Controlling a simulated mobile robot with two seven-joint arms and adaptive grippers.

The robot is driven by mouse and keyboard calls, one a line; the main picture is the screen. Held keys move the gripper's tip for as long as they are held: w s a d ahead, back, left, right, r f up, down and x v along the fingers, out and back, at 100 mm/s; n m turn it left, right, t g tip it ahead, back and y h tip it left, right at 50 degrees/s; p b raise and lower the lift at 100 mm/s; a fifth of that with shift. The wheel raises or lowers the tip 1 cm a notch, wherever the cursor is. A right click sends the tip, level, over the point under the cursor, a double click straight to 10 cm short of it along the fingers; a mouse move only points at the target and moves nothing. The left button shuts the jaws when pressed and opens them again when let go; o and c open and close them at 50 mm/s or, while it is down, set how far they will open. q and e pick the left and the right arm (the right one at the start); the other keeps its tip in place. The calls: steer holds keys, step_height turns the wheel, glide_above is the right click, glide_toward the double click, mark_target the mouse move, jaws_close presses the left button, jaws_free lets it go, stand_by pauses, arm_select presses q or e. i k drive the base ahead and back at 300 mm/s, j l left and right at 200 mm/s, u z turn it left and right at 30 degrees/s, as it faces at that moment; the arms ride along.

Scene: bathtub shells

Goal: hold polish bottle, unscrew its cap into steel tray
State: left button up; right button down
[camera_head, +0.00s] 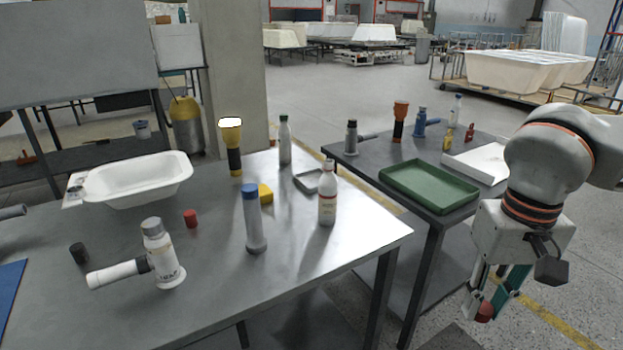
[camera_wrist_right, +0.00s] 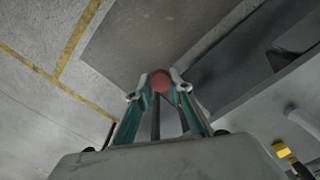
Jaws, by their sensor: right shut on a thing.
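My right gripper (camera_head: 487,308) hangs beyond the right edge of the near table, above the floor. It is shut on a small red cap (camera_head: 485,312); the cap (camera_wrist_right: 160,82) also shows between the fingertips in the wrist view. A white bottle with a red-marked label (camera_head: 327,205) stands upright near the table's right side. Another white bottle with a grey top (camera_head: 165,262) stands at the front left. I cannot tell which is the polish bottle. A small grey steel tray (camera_head: 305,183) lies behind the red-marked bottle, partly hidden by it. My left gripper is not in view.
The near table (camera_head: 330,265) also holds a white basin (camera_head: 140,183), a blue-capped bottle (camera_head: 252,220), a loose red cap (camera_head: 190,218), a yellow block (camera_head: 265,193) and a yellow-black torch (camera_head: 232,150). A second table carries a green tray (camera_head: 430,187). The near table's front right is bare.

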mark_target(328, 182)
steer(key=i+l+u, duration=0.25)
steer(key=i+l, duration=0.2)
steer(key=l, duration=0.3)
steer(key=i+l+u, duration=0.15)
steer(key=i+l, duration=0.15)
steer(key=i+l+u, duration=0.2)
steer(key=l, duration=0.2)
steer(key=i+l+u, duration=0.15)
steer(key=i, duration=0.25)
